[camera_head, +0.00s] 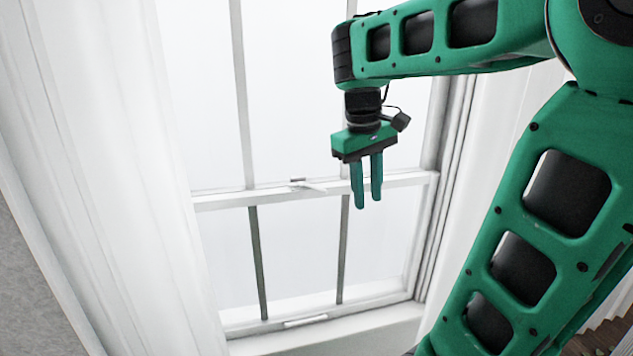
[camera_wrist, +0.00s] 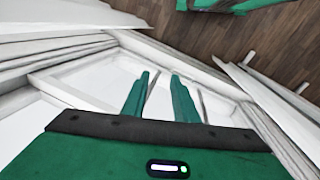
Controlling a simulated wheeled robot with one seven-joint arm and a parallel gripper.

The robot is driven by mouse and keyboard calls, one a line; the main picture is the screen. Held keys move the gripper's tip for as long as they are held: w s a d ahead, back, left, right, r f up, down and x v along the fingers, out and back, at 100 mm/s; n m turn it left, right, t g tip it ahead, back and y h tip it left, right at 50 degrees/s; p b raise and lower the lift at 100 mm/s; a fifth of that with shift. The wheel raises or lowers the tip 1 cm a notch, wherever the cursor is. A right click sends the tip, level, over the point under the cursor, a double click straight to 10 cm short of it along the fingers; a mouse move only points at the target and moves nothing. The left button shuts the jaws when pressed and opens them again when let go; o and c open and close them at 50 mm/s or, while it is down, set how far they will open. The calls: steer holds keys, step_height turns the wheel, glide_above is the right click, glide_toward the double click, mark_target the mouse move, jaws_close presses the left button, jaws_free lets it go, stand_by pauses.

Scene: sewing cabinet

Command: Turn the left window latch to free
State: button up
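A small white window latch (camera_head: 308,185) sits on the meeting rail (camera_head: 245,194) of the white sash window, left of my gripper in the head view. Its lever points to the right and slightly toward the room. My gripper (camera_head: 369,203) hangs fingers down in front of the right part of the rail, apart from the latch. Its two green fingers have a narrow gap with nothing between them. In the wrist view the gripper (camera_wrist: 164,76) also shows an empty gap, and I cannot make out the latch there. A second latch is not clearly visible; the fingers hide part of the rail.
White curtains hang at the left (camera_head: 100,150) and right of the window. A white sill (camera_head: 330,330) runs along the bottom, and a pale handle (camera_head: 306,321) sits on the lower sash. Wooden floor (camera_wrist: 215,40) shows in the wrist view. Space before the panes looks clear.

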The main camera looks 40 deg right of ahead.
mark_target(309, 188)
steer(key=w+a+r+n, duration=0.2)
steer(key=w+r, duration=0.2)
steer(key=w, duration=0.3)
steer(key=w+a+r+n, duration=0.3)
steer(key=w+r, duration=0.1)
steer(key=w, duration=0.2)
step_height(309, 188, down, 10)
steer(key=w+d, duration=0.1)
steer(key=d, duration=0.1)
steer(key=shift+d+t, duration=0.15)
steer(key=shift+t, duration=0.25)
steer(key=shift+c, duration=0.4)
jaws_close()
